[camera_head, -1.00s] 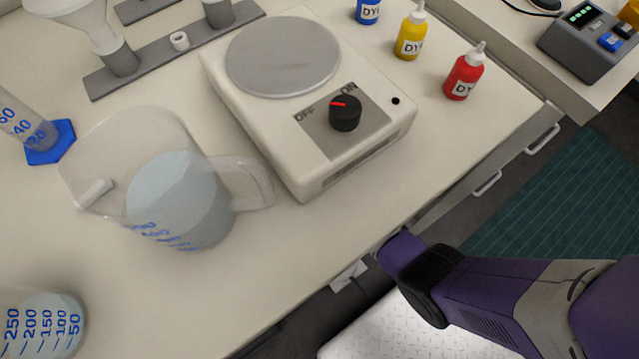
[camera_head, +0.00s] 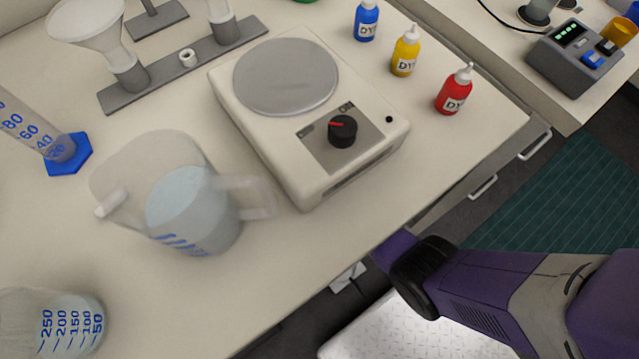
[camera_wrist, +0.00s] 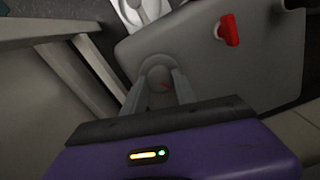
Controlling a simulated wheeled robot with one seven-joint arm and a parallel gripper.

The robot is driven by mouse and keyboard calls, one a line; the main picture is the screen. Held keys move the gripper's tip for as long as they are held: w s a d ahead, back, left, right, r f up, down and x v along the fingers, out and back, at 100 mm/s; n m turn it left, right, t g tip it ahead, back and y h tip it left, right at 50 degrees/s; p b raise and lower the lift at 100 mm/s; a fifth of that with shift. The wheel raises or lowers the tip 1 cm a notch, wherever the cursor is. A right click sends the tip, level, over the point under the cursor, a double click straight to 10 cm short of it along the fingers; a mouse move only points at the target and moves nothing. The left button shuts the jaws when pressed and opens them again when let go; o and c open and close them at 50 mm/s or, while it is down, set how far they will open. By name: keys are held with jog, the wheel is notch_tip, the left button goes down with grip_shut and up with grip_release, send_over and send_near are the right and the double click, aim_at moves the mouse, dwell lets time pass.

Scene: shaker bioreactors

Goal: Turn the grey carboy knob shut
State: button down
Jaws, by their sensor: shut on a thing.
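A red handle-like part (camera_wrist: 229,29) stands out from the grey body at upper right. In the head view the gripper, the knob and the carboy are hidden or out of frame; only my purple arm shows, reaching down past the bench's front edge.
The bench (camera_head: 300,235) holds a hotplate (camera_head: 240,110) with a black dial, a jug of liquid (camera_head: 190,210), a beaker (camera_head: 50,325) and dye bottles (camera_head: 404,52). In the wrist view pale grey struts (camera_wrist: 70,45) stand left of the gripper.

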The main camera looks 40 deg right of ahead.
jog(key=m, duration=0.6)
jog(key=shift+p, duration=0.4)
dwell(0.3)
jog(key=c, duration=1)
grip_release()
jog(key=shift+o, duration=0.2)
notch_tip(320, 180, up, 8)
jog(key=p, duration=0.3)
jog(key=shift+f, duration=0.1)
